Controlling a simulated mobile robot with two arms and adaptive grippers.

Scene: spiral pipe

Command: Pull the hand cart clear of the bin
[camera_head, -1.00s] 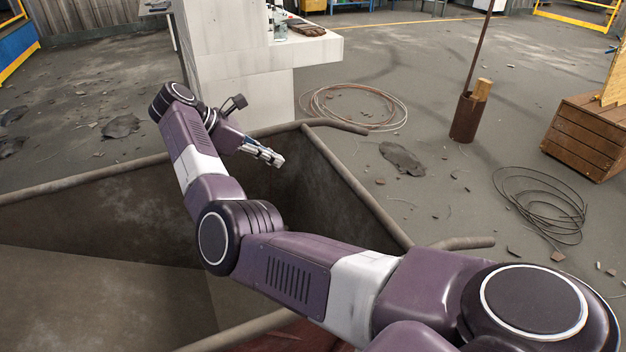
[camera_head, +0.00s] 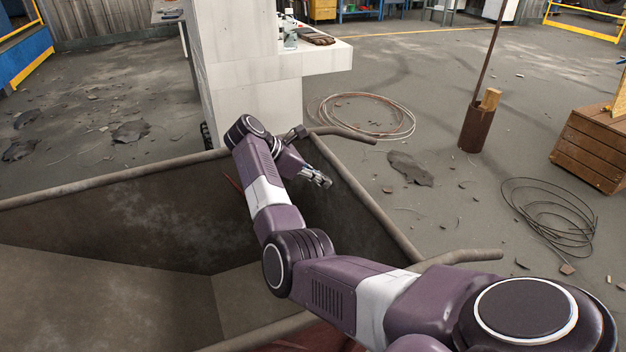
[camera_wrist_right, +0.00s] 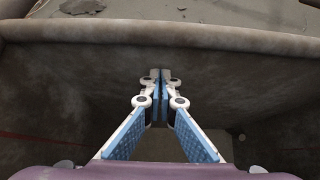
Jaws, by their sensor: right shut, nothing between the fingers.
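A large grey-brown open tub (camera_head: 110,176) with a pipe rim fills the left and middle of the head view. Two curved handle ends, one far (camera_head: 345,133) and one near (camera_head: 468,256), stick out from its right side; I take it for the hand cart. My right gripper (camera_head: 324,181) is shut and empty, over the tub's inside near its right wall. In the right wrist view the closed fingertips (camera_wrist_right: 161,76) point at the inner wall (camera_wrist_right: 80,75), below the rim (camera_wrist_right: 200,36). I cannot tell which thing is the bin. My left gripper is not in view.
A white pillar with a ledge (camera_head: 318,62) stands close behind the tub.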

